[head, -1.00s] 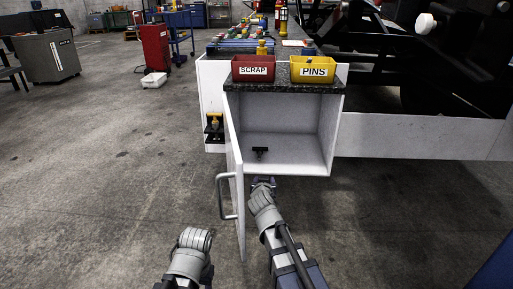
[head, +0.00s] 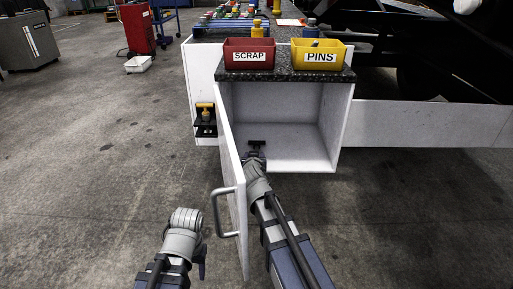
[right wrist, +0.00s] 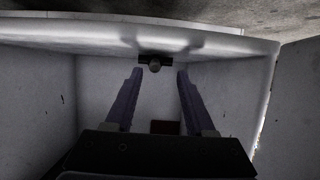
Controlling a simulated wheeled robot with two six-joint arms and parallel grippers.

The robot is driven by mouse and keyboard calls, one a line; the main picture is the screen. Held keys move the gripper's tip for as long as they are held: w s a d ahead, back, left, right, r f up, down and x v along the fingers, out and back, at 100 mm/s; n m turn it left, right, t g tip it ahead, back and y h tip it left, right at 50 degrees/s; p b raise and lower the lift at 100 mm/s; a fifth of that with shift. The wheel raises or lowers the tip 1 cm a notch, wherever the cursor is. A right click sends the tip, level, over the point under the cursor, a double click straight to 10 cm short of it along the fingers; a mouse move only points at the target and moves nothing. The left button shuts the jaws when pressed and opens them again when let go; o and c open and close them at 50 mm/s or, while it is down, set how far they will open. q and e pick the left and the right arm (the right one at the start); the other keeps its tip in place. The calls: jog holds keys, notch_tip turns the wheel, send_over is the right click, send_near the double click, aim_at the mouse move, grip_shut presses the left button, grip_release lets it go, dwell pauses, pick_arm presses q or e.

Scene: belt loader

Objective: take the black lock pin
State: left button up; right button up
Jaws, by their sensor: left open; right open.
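The black lock pin (head: 257,143) lies on the floor of the open white cabinet (head: 345,125), towards its left side. My right gripper (head: 255,155) reaches through the cabinet opening, just in front of the pin and partly overlapping it in the head view. In the right wrist view the pin (right wrist: 154,62) shows beyond the two open fingers (right wrist: 158,72), roughly centred between them; nothing is held. My left gripper (head: 202,266) hangs low outside the cabinet door, far from the pin, its fingers mostly hidden.
The cabinet door (head: 232,185) with its grey handle (head: 224,212) stands open, close to the left of my right arm. A red SCRAP bin (head: 249,55) and a yellow PINS bin (head: 318,56) stand on top. A yellow-topped part (head: 205,112) sits on a black side bracket.

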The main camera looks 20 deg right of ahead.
aim_at(257, 148)
jog(key=shift+d+b+x, duration=0.2)
jog(key=shift+b+x, duration=0.25)
jog(key=shift+x, duration=1)
jog(key=shift+d+b+x, duration=0.2)
jog(key=shift+b+x, duration=0.2)
jog(key=shift+x, duration=1.05)
jog(key=shift+s+r, duration=0.15)
jog(key=shift+r, duration=0.05)
grip_shut()
